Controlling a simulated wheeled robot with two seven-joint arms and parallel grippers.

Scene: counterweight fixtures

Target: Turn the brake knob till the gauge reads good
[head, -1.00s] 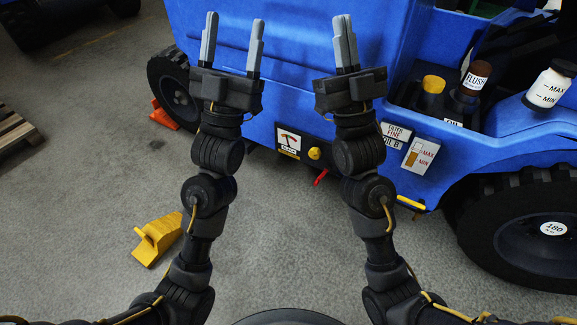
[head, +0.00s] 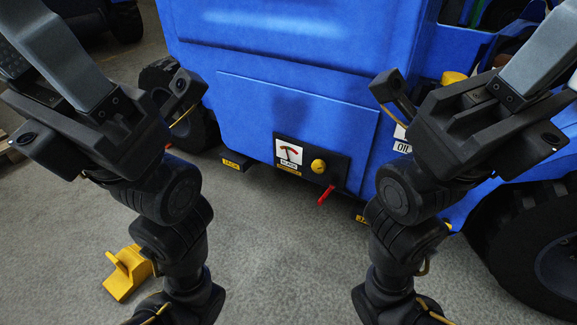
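The brake gauge (head: 290,153) is a small white dial with a red mark on a black panel low on the blue vehicle. Its needle is too small to read. The round yellow brake knob (head: 318,166) sits just right of the gauge. My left gripper (head: 60,60) is large at the upper left, and my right gripper (head: 530,65) is at the upper right. Both are well apart from the knob. Their fingertips run out of the picture, so I cannot tell how wide they are. Nothing covers the gauge or knob.
A red lever (head: 326,194) hangs below the panel. A yellow wheel chock (head: 127,272) lies on the floor at the lower left. A JACK label (head: 235,161) is on the vehicle's lower edge. A black wheel (head: 535,245) stands at the right. The floor between my arms is clear.

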